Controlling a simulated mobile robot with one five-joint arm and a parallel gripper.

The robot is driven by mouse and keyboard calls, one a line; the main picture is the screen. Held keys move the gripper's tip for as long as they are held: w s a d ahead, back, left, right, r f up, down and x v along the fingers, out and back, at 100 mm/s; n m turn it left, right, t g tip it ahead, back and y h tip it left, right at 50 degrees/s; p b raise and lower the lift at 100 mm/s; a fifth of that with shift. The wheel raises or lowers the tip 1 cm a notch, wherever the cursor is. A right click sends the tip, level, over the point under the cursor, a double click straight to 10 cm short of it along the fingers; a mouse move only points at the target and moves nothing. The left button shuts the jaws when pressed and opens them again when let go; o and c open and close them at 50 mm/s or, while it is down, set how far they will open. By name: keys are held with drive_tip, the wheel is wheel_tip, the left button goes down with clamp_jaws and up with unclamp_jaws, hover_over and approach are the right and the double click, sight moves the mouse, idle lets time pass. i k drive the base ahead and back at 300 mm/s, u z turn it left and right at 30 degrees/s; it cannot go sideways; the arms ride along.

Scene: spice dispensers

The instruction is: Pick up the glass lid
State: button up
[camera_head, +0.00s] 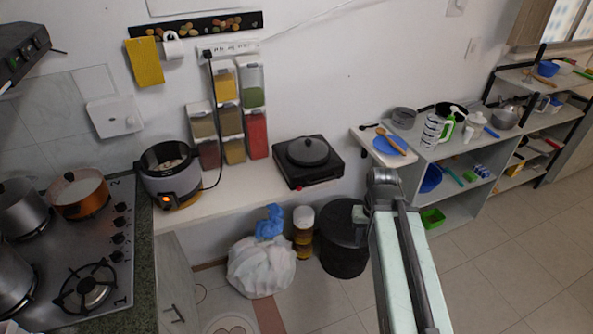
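A round grey lid-like piece with a dark knob (308,151) lies on the black hot plate (325,176) on the white counter. I cannot tell whether it is glass. My arm reaches up from the bottom, right of centre. Its end, my gripper (382,178), is in front of the counter's right end, right of the hot plate and apart from the lid in the picture. The fingers are small and unclear, so I cannot tell whether they are open or shut.
A grey cooker (170,173) stands left on the counter, below wall spice dispensers (229,120). A copper-coloured pot (80,195) is on the stove. Shelves with dishes (440,165) stand at right. A black bin (343,240) and white bag (262,268) are below. Floor at lower right is clear.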

sight(306, 151)
drive_tip(key=u, duration=0.1)
drive_tip(key=k, duration=0.15)
drive_tip(key=u, duration=0.2)
drive_tip(key=i, duration=1)
drive_tip(key=u, duration=0.55)
